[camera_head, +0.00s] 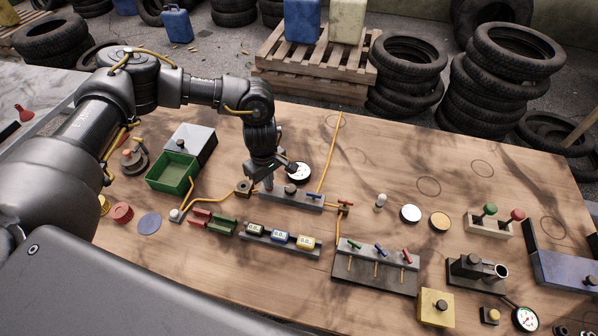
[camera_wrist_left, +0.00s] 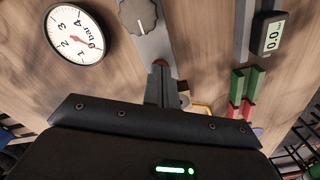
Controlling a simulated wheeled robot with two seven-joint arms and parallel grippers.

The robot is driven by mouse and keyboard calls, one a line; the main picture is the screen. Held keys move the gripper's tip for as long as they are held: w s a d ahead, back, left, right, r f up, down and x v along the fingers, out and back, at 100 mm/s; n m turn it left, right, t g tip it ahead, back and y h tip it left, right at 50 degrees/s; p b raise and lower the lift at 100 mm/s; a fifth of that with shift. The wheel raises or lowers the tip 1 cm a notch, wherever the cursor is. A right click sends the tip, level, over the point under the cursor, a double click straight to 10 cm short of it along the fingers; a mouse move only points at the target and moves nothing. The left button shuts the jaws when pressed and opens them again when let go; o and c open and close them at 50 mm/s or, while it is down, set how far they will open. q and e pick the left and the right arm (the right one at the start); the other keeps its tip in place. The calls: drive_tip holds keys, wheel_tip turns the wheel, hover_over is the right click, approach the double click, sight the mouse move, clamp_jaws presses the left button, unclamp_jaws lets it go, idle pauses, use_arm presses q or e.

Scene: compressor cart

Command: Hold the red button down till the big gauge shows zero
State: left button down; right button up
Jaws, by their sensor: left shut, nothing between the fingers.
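The big gauge (camera_head: 299,172) is a white round dial with a black rim, beside a grey panel (camera_head: 308,201) on the table. In the left wrist view the gauge (camera_wrist_left: 76,34) reads in bar, and its red needle points to the lower right, near the 0 end of the scale. My left gripper (camera_head: 268,181) is shut and empty, pointing down at the left end of the panel. Its fingertips (camera_wrist_left: 160,66) cover the spot below them. A little red of the button (camera_head: 268,186) shows at the tips; whether it is pressed cannot be told. My right gripper is out of view.
A dark knob (camera_head: 290,189) sits on the panel close to my fingertips. A green bin (camera_head: 171,173) stands to the left. A row of small digital displays (camera_head: 281,238) and a switch board (camera_head: 374,270) lie in front. The table's back right is mostly clear.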

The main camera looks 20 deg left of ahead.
use_arm(q)
wheel_tip(320, 180, up, 7)
drive_tip(key=p, duration=0.3)
drive_tip(key=shift+p, duration=0.3)
drive_tip(key=shift+d, duration=0.1)
idle(0.6)
